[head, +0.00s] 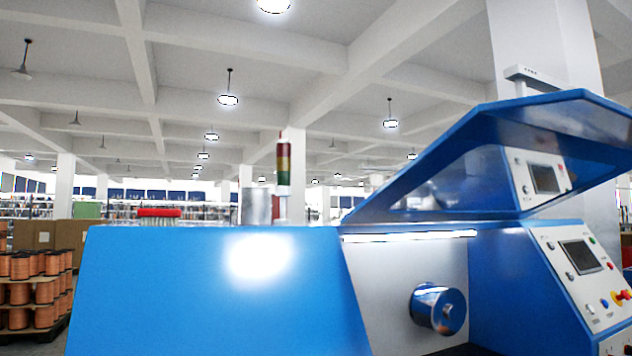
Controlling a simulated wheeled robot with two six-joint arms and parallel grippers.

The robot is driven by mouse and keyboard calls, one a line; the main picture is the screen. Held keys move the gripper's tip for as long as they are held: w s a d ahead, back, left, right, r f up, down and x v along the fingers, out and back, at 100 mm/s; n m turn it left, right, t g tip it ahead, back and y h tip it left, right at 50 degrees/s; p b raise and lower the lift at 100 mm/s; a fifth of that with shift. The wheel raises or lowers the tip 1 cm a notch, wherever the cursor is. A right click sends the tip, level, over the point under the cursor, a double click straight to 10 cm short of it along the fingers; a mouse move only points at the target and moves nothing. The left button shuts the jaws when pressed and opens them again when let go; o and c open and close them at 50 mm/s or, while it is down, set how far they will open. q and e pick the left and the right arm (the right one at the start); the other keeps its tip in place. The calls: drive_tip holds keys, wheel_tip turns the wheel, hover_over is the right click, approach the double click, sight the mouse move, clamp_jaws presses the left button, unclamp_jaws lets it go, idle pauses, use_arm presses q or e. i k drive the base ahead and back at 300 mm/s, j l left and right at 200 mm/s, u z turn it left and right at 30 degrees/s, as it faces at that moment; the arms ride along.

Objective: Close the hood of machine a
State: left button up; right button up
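A blue machine (210,285) fills the lower middle and right of the head view. Its blue hood (490,135) is raised at the right, tilted up with an open gap beneath it. A light handle (535,78) sits on top of the hood. No label shows, so I cannot tell the machine's letter. Below the hood are a pale front panel (385,285) and a round metal pulley (438,308). Neither of my grippers is in view.
A control panel (582,262) with a screen and buttons is at the right. A red, yellow and green signal light (284,165) stands behind the machine. Copper spools (35,290) are stacked at the left. A pillar (545,50) rises behind the hood.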

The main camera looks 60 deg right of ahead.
sight(492, 182)
drive_tip(key=z, duration=0.45)
drive_tip(key=k+l+z, duration=0.1)
drive_tip(key=z, duration=0.3)
drive_tip(key=l+z, duration=0.15)
drive_tip(key=z, duration=0.3)
